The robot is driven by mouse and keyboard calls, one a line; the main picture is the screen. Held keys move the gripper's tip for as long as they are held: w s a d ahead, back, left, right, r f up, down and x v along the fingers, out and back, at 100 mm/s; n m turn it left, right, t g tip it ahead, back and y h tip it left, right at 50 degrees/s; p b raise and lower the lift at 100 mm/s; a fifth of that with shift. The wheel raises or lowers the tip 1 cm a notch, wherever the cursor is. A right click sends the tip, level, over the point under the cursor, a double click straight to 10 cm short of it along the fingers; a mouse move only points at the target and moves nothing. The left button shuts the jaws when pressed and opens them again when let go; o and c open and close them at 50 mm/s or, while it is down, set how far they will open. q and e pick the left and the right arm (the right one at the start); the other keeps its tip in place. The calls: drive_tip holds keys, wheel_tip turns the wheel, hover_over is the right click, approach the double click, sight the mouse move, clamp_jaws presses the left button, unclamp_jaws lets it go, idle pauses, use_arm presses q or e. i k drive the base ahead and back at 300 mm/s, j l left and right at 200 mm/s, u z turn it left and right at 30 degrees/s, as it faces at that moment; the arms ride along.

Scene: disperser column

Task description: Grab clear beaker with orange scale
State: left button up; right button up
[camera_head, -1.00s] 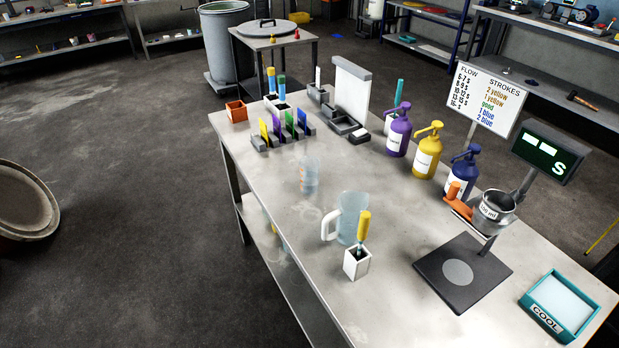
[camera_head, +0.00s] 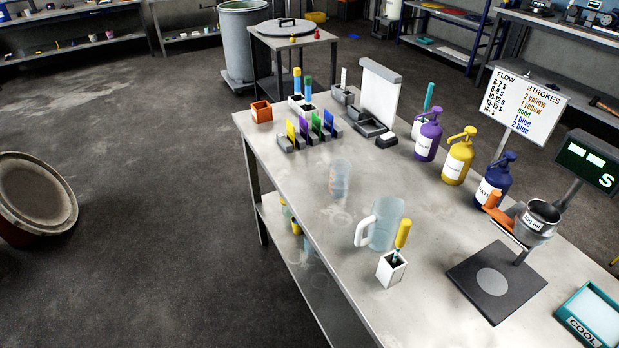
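A small clear beaker (camera_head: 340,179) stands upright on the metal table, left of the middle of the tabletop and near its left edge. It is see-through, and its scale marks are too faint to tell their colour surely. A larger clear jug (camera_head: 385,226) with a white handle stands nearer to me, to its right. Neither of my grippers is in view.
A white holder (camera_head: 391,271) with a yellow-handled tool stands by the jug. Purple (camera_head: 428,137), yellow (camera_head: 458,160) and blue (camera_head: 491,186) pump bottles line the far side. A metal cup (camera_head: 537,221) sits above a black plate (camera_head: 496,282). Bare tabletop (camera_head: 290,185) surrounds the beaker.

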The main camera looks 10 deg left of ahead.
sight(339, 181)
drive_tip(key=i+j+u, duration=0.1)
drive_tip(key=j+u, duration=0.15)
drive_tip(key=j, duration=0.15)
drive_tip(key=i+j+u, duration=0.25)
drive_tip(key=j+u, duration=0.3)
drive_tip(key=j, duration=0.2)
drive_tip(key=i+l+u, duration=0.15)
drive_tip(key=i+u, duration=0.3)
